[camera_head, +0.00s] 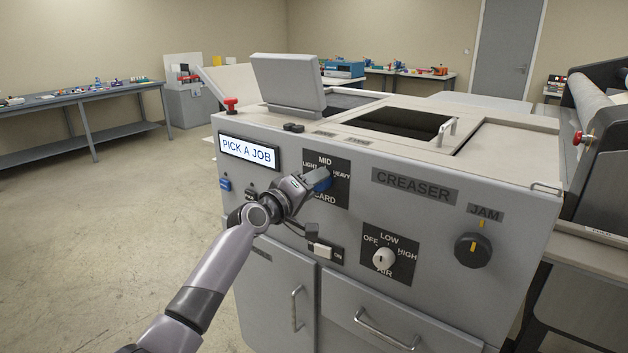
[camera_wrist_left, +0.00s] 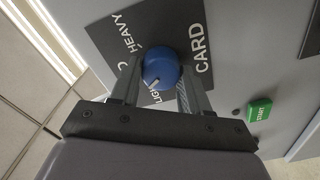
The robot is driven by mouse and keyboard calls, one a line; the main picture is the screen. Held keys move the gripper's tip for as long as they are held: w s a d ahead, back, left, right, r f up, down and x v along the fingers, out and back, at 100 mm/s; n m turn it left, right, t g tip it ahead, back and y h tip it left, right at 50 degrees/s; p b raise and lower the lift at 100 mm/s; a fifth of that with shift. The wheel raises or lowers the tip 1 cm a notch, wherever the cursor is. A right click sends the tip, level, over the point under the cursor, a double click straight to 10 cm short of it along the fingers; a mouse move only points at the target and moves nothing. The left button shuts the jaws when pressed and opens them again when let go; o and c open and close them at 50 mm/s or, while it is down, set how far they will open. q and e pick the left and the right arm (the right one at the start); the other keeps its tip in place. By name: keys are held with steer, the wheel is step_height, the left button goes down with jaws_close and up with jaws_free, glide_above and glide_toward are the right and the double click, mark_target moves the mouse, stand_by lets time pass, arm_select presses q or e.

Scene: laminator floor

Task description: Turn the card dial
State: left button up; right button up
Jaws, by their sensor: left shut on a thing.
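The card dial is a blue knob (camera_head: 322,183) on a dark plate (camera_head: 342,190) marked LIGHT, MID, HEAVY and CARD, on the front of the creaser. In the left wrist view the blue knob (camera_wrist_left: 163,66) sits between my fingers, its white mark pointing toward the LIGHT label. My left gripper (camera_head: 312,184) is shut on the knob, with a finger on each side in the wrist view (camera_wrist_left: 157,78). In the head view the gripper hides part of the plate and its lettering. My right gripper is not in view.
A screen (camera_head: 249,152) reads PICK A JOB. Below the dial are a white switch (camera_head: 322,250), the AIR dial (camera_head: 383,258) and the JAM knob (camera_head: 472,250). A green START button (camera_wrist_left: 260,109) shows in the wrist view. Open floor (camera_head: 110,240) lies to the left.

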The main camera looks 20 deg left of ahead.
arm_select(q)
steer(key=shift+f+n+p, duration=0.15)
steer(key=shift+n+p, duration=0.6)
steer(key=shift+n, duration=2.15)
steer(key=o, duration=1)
steer(key=shift+v, duration=3.6)
